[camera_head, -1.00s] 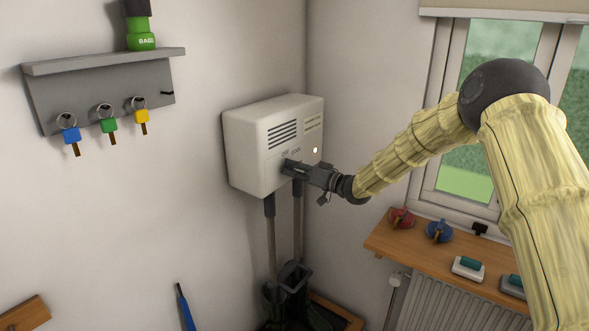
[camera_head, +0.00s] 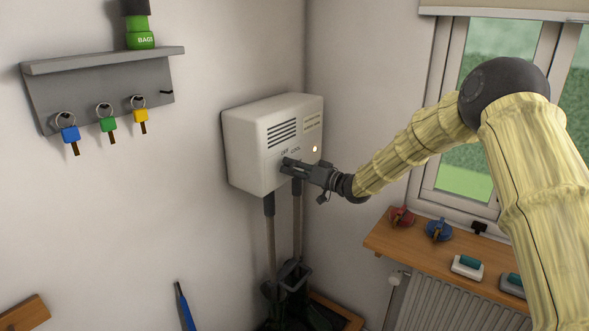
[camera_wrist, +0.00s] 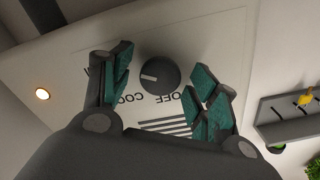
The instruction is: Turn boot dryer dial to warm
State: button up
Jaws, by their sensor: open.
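The boot dryer (camera_head: 250,150) is a white box on the wall with vents and a glowing light. Its round dark dial (camera_wrist: 160,75) shows in the wrist view, with a white pointer mark directed left, toward a label mostly hidden by a finger. The OFF and COOL labels appear upside down below the dial. My gripper (camera_head: 287,168) is in front of the panel and hides the dial in the head view. In the wrist view my gripper (camera_wrist: 162,88) is open, teal-padded fingers on either side of the dial with visible gaps.
A grey key shelf (camera_head: 105,60) with blue, green and yellow keys hangs left. A wooden sill (camera_head: 400,242) with several small items is at right, under the window. Wall space between shelf and dryer is clear.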

jog(key=v, duration=1.2)
jog(key=shift+w, duration=0.1)
jog(key=s+d+f+m+g+h+b, duration=0.1)
jog(key=s+f+m+h, duration=0.15)
jog(key=s+f, duration=0.75)
jog(key=s+d+f+m+g+h+b, duration=0.1)
jog(key=s+f+h, duration=0.3)
jog(key=f, duration=1.1)
jog(key=s+d+f+m+g+h, duration=0.1)
jog(key=s+f+m+h, duration=0.1)
jog(key=s+f, duration=0.85)
jog(key=s+d+f+g+h, duration=0.2)
jog(key=s+f, duration=0.3)
jog(key=s, duration=0.7)
jog(key=s+d+f+g+h+b, duration=0.1)
jog(key=s+d+f+g+h, duration=0.1)
jog(key=s, duration=1)
jog(key=s+d+f+g+h+b, duration=0.1)
jog(key=s+d+f+g+h, duration=0.1)
jog(key=s+d+f, duration=0.4)
jog(key=s+f+g, duration=0.1)
jog(key=s+f, duration=0.1)
jog(key=s, duration=0.3)
jog(key=shift+s+f+g, duration=0.2)
jog(key=shift+s+g, duration=0.1)
jog(key=shift+s, duration=0.1)
